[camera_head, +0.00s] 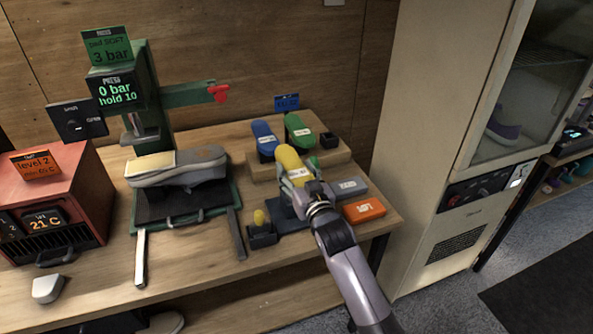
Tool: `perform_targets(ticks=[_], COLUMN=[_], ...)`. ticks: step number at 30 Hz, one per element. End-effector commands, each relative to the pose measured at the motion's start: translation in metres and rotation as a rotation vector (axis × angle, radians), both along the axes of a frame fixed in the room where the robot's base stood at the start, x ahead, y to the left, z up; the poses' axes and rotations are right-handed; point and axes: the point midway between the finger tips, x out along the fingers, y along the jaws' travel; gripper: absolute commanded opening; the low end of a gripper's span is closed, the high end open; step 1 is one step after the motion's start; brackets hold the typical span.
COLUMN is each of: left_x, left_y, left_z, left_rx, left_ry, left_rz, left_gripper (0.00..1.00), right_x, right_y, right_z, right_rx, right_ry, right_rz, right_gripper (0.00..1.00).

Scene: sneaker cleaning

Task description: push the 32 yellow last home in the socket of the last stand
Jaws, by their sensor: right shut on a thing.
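The yellow last (289,160) stands out at the middle of the worktable, tilted, with a pale label on its face. My right gripper (300,179) is shut on its lower part. The fingers and wrist cover the last's lower end, so I cannot tell whether it touches or sits in a socket. A dark flat base (295,219) shows below the gripper; I cannot tell if it is the last stand. My left gripper is not in view.
A blue last (264,137) and a green last (298,130) stand on a wooden step (262,171) behind. A grey block (348,187) and an orange block (364,210) lie right. A press holding a grey shoe (190,170) stands further left.

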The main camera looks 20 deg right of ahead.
Motion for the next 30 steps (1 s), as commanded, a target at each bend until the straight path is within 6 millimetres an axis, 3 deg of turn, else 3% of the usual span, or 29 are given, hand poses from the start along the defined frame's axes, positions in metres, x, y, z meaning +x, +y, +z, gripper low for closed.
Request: perform_targets(ticks=[12, 13, 24, 30], left_x=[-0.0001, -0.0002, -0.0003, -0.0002], left_y=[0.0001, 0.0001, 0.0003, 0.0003], left_z=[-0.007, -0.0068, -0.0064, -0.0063], left_rx=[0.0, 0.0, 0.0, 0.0], left_ry=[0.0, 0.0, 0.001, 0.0], left_rz=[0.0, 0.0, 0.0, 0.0], left_gripper=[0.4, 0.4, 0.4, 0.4], right_x=[0.0001, 0.0001, 0.0, 0.0], right_y=[0.0, 0.0, 0.0, 0.0], right_z=[-0.0089, -0.0086, -0.0095, -0.0099], right_rx=[0.0, 0.0, 0.0, 0.0], right_ry=[-0.005, -0.005, -0.001, 0.0], right_rz=[0.0, 0.0, 0.0, 0.0], right_gripper=[0.1, 0.55, 0.79, 0.79])
